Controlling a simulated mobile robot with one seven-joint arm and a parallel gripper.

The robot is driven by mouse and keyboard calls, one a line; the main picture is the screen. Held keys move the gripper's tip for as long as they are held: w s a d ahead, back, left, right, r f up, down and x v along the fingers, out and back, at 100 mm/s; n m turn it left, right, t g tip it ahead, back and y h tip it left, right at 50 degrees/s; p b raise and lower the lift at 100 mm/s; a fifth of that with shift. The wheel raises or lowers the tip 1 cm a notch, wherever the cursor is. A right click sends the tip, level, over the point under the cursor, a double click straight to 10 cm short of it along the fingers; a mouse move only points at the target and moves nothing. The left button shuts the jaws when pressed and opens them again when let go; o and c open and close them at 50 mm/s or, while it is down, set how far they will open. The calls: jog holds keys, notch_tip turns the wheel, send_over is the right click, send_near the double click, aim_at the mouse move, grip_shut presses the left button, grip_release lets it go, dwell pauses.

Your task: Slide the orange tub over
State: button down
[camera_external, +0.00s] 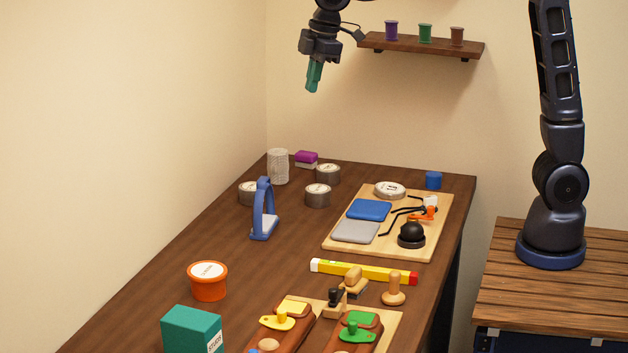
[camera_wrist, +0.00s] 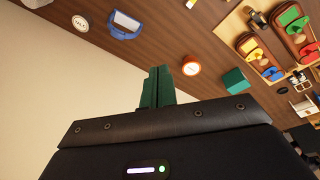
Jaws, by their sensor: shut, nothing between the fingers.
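The orange tub (camera_external: 207,283) with a white lid label stands upright on the dark wooden table, at the left front in the external view. It also shows in the wrist view (camera_wrist: 191,66), near the green fingertips but apart from them. My gripper (camera_external: 313,78) has green fingers, pressed together and empty. It hangs high above the back part of the table, well away from the tub. In the wrist view the shut fingers (camera_wrist: 157,86) show at the centre.
A teal box (camera_external: 192,330) stands just in front of the tub. A blue stand (camera_external: 264,209) and several tins are behind it. A yellow level (camera_external: 363,272) and a board with tools (camera_external: 339,248) lie to the right. Bare table surrounds the tub's right side.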

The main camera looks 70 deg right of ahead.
jog(key=w+a+f+n, duration=0.2)
jog(key=w+a+f, duration=0.1)
jog(key=w+a, duration=0.35)
jog(key=n+g, duration=0.2)
jog(key=n, duration=0.5)
send_over(191, 279)
jog(key=s+a, duration=0.2)
jog(key=a, duration=0.5)
notch_tip(191, 279, down, 23)
notch_tip(191, 279, down, 10)
jog(key=shift+d+r, duration=0.15)
jog(key=shift+r, duration=0.1)
jog(key=d, duration=0.3)
jog(key=shift+f, duration=0.2)
jog(key=shift+d+f, duration=0.1)
jog(key=shift+d, duration=0.45)
jog(key=d, duration=2)
jog(key=shift+d, duration=0.2)
